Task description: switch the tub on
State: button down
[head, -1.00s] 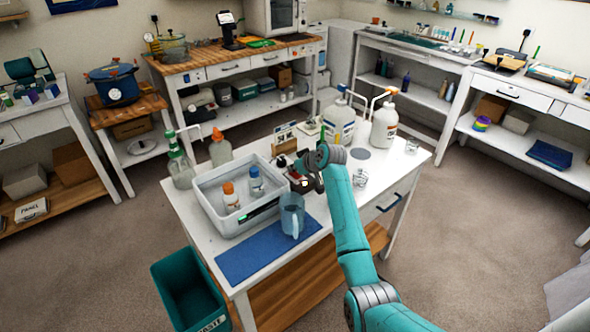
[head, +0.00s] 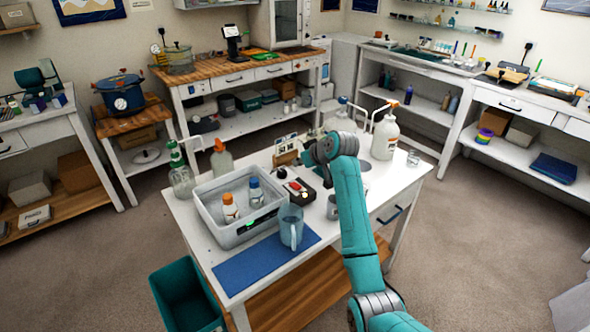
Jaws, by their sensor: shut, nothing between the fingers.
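The tub (head: 213,222) is a grey open box on the white table, with an orange-capped bottle (head: 230,208) and a blue-capped bottle (head: 256,193) standing in it. A small green light (head: 250,224) shows on its front wall. A black box with a red part on top (head: 297,189) sits just right of the tub; I cannot tell whether it belongs to the tub. My gripper (head: 308,157) is shut and empty, raised above and behind the black box. My wrist hides part of it.
A clear jug (head: 291,226) stands in front of the tub near a blue mat (head: 262,264). A grey cup (head: 333,207) stands close to my arm. Pump bottles (head: 385,135) stand behind my arm. A teal waste bin (head: 185,296) is on the floor at front left.

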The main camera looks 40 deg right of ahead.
jog(key=shift+w+r+v, duration=0.15)
jog(key=shift+v, duration=0.75)
jog(key=shift+w+r+v, duration=0.1)
jog(key=shift+r+v, duration=0.05)
jog(key=shift+v, duration=0.7)
